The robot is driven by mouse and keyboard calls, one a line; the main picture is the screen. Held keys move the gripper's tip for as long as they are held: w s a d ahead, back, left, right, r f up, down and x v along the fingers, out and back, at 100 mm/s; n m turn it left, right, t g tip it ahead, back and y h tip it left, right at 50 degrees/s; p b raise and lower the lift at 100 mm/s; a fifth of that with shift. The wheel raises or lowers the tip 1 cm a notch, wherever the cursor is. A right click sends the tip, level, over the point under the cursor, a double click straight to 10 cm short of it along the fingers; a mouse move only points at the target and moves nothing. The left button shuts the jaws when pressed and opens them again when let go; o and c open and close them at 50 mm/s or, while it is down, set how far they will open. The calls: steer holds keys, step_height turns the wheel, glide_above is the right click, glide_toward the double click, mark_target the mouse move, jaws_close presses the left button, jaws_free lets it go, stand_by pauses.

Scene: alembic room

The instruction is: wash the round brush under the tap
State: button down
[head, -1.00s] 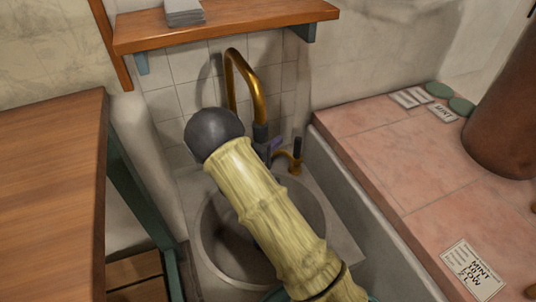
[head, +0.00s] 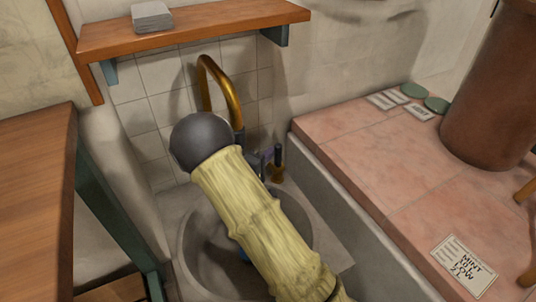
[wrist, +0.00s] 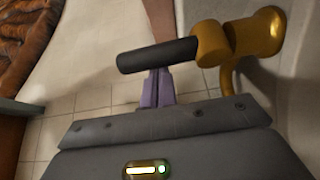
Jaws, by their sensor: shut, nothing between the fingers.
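The tap has a curved brass spout (head: 222,85) over a round grey basin (head: 188,245). Its black lever handle (head: 278,155) stands to the right of the spout; in the wrist view the handle (wrist: 158,57) joins a brass valve (wrist: 245,40). My gripper (head: 264,160) is beside the handle, mostly hidden behind my arm. In the wrist view its purple fingers (wrist: 158,88) are shut and empty, with their tips at or just behind the handle; I cannot tell whether they touch. I cannot make out the round brush; my arm covers much of the basin.
A wooden shelf (head: 200,30) with a grey stack (head: 152,17) hangs above the tap. A wooden counter (head: 35,190) is at left. A pink tiled ledge (head: 390,170) at right carries a brown cylinder (head: 488,90), green discs and a label card (head: 464,265).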

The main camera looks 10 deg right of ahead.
steer(key=s+m+p, duration=0.1)
steer(key=p, duration=0.2)
steer(key=shift+s+d+r+h, duration=0.1)
steer(key=shift+d+r+h, duration=0.05)
steer(key=shift+h, duration=0.25)
steer(key=shift+s, duration=0.1)
steer(key=p+v, duration=0.4)
steer(key=v, duration=1.3)
steer(key=shift+s+f+p, duration=0.2)
steer(key=shift+p, duration=0.1)
